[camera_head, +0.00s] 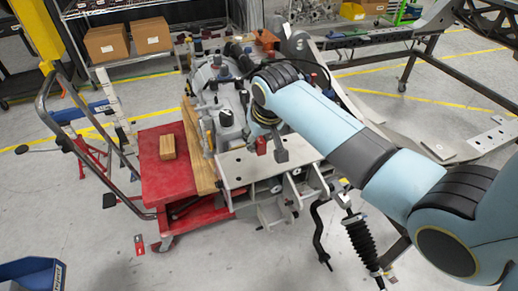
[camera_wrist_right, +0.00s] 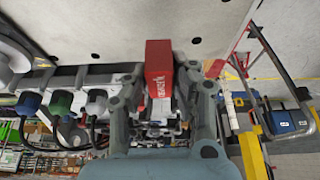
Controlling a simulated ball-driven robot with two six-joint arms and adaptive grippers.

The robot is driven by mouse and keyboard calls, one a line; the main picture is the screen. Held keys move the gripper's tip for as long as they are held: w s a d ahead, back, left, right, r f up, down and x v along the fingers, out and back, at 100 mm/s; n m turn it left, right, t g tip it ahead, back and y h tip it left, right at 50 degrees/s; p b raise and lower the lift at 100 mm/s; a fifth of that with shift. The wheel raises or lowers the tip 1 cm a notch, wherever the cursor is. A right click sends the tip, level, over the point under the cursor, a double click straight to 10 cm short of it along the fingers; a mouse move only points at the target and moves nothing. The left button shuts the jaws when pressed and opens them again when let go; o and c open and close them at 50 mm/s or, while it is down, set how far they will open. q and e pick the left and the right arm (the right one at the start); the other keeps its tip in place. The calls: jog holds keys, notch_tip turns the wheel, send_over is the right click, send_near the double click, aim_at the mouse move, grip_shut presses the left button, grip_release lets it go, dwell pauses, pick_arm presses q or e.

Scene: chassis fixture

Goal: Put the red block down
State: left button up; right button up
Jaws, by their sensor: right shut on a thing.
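The red block (camera_head: 261,146) shows as a small red patch at the end of my right arm, over the pale metal plate of the fixture (camera_head: 238,168). My right gripper (camera_head: 270,149) points down there and is partly hidden by its own wrist. In the right wrist view the red block (camera_wrist_right: 158,60), with white lettering on its side, sits between the two fingers of my right gripper (camera_wrist_right: 160,88), which is shut on it. I cannot tell whether the block touches the plate. My left gripper is not in view.
A red cart (camera_head: 155,187) with a wooden block (camera_head: 167,147) on it stands left of the plate. Grey castings with knobs (camera_head: 215,90) rise behind the plate. A black spring strut (camera_head: 362,240) is at the front right. The plate's left front part is clear.

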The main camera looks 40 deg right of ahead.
aim_at(259, 150)
notch_tip(259, 150, down, 4)
jog(key=shift+r, duration=0.2)
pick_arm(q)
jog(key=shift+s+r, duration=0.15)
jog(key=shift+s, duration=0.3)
pick_arm(e)
jog(key=shift+f, duration=0.15)
jog(key=o, duration=0.9)
jog(key=shift+f, duration=0.15)
jog(key=shift+o, duration=0.2)
jog(key=shift+r, duration=0.25)
pick_arm(q)
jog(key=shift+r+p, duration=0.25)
jog(key=shift+p, duration=0.1)
pick_arm(e)
jog(key=v, duration=1.1)
jog(key=shift+s+r, duration=0.2)
jog(key=shift+r, duration=0.2)
